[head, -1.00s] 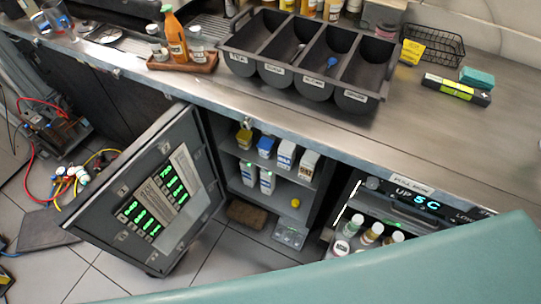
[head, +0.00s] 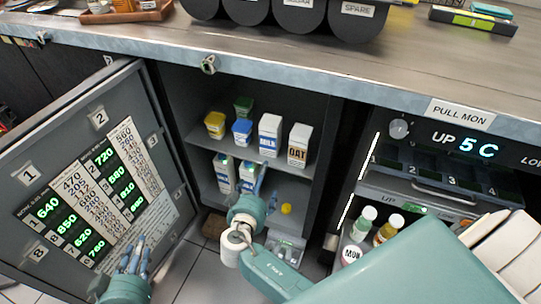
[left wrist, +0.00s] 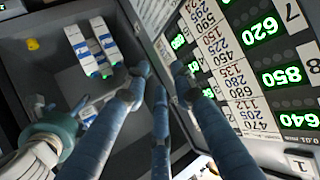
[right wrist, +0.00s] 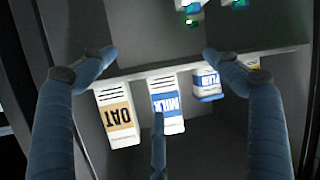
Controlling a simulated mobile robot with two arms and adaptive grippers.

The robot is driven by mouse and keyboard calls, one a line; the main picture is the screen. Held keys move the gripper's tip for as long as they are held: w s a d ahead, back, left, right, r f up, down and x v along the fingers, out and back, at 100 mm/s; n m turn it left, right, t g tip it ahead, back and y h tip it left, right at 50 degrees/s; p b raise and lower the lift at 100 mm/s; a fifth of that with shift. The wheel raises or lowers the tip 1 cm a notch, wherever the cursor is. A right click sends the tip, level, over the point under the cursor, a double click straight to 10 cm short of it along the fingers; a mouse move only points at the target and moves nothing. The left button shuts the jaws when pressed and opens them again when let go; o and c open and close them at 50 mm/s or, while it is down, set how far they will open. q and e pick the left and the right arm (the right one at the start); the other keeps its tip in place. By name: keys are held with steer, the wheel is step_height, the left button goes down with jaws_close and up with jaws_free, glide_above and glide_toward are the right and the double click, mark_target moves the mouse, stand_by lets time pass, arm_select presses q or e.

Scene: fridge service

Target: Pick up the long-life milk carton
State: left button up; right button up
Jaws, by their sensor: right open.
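A white carton marked MILK in blue (head: 270,134) stands on the upper shelf of the open fridge, next to the OAT carton (head: 299,144). Two white and blue cartons (head: 223,172) stand on the shelf below; their labels are too small to read. I cannot tell which carton is the long-life one. My right gripper (head: 264,182) is open and empty at the fridge opening, in front of the lower cartons. In the right wrist view the MILK carton (right wrist: 167,104) shows upside down between its spread fingers. My left gripper (head: 136,246) is empty in front of the door.
The open fridge door (head: 95,160) with lit numbers stands at the left. A blue tub (head: 242,132) and a yellow tub (head: 215,124) share the upper shelf. A yellow ball (head: 286,208) lies low inside. The counter edge (head: 330,92) overhangs. A drawer with bottles (head: 365,222) is at the right.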

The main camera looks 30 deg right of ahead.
mark_target(271, 139)
steer(key=w+d+r+m+h+b, duration=0.1)
steer(key=r, duration=0.2)
steer(key=w+d+r+m+t+h+b, duration=0.1)
steer(key=w+d+r+m+b, duration=0.1)
steer(key=r, duration=0.1)
steer(key=w+d+r+m+h+b, duration=0.1)
steer(key=d+r+m+h, duration=0.1)
steer(key=r, duration=0.1)
steer(key=shift+w+r+t+b, duration=0.15)
steer(key=shift+w+t+b, duration=0.1)
steer(key=shift+t+b, duration=0.05)
steer(key=x, duration=0.5)
steer(key=shift+w+d+f, duration=0.25)
steer(key=shift+d+f, duration=0.05)
arm_select(q)
step_height(271, 139, up, 11)
steer(key=t+h, duration=0.1)
steer(key=t, duration=0.3)
steer(key=shift+w+d, duration=0.25)
steer(key=shift+d, duration=0.2)
steer(key=shift+r, duration=0.1)
arm_select(e)
steer(key=shift+c, duration=0.3)
steer(key=c, duration=1.3)
steer(key=shift+r, duration=0.1)
steer(key=shift+c, duration=1.1)
